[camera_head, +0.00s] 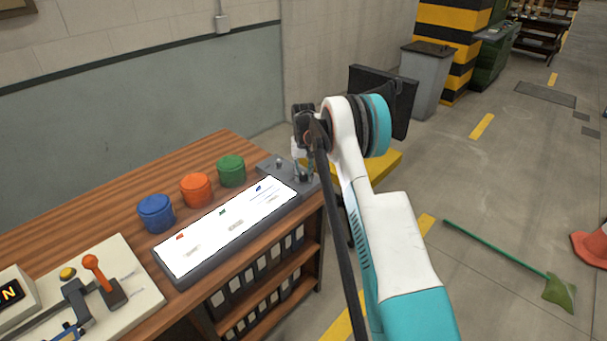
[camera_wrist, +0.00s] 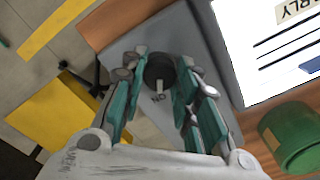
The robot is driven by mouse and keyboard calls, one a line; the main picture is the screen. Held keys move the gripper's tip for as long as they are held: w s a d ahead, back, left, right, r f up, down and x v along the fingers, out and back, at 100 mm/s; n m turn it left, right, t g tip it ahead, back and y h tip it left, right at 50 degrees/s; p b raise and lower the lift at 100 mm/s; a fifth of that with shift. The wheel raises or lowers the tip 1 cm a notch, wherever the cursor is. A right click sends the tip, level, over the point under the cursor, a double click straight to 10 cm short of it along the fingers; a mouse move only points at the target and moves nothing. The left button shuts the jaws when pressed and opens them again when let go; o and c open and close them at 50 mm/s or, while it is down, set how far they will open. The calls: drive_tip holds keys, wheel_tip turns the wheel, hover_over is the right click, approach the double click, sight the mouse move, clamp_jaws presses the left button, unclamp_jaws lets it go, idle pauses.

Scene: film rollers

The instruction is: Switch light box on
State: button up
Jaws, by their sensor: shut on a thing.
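The light box (camera_head: 230,226) lies on the wooden workbench, and its panel is bright white. Its corner also shows in the wrist view (camera_wrist: 285,42). Beside it is a grey control plate (camera_wrist: 130,45) with a round black knob (camera_wrist: 159,67). The knob's pale pointer mark faces the printed letters ON, which appear upside down. My gripper (camera_wrist: 160,82) is over the plate with its teal fingers closed around the knob. In the head view my gripper (camera_head: 301,160) is at the box's far right end, and my wrist hides part of it.
Blue (camera_head: 156,213), orange (camera_head: 196,189) and green (camera_head: 231,170) round containers stand behind the box. A panel with an orange-handled lever (camera_head: 103,280) lies at the left. Shelves with binders are under the bench. A green broom (camera_head: 500,250) lies on the floor at right.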

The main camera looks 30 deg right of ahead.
sight(303, 175)
drive_tip(key=o, duration=1.1)
drive_tip(key=shift+c, duration=0.2)
wheel_tip(303, 175, up, 12)
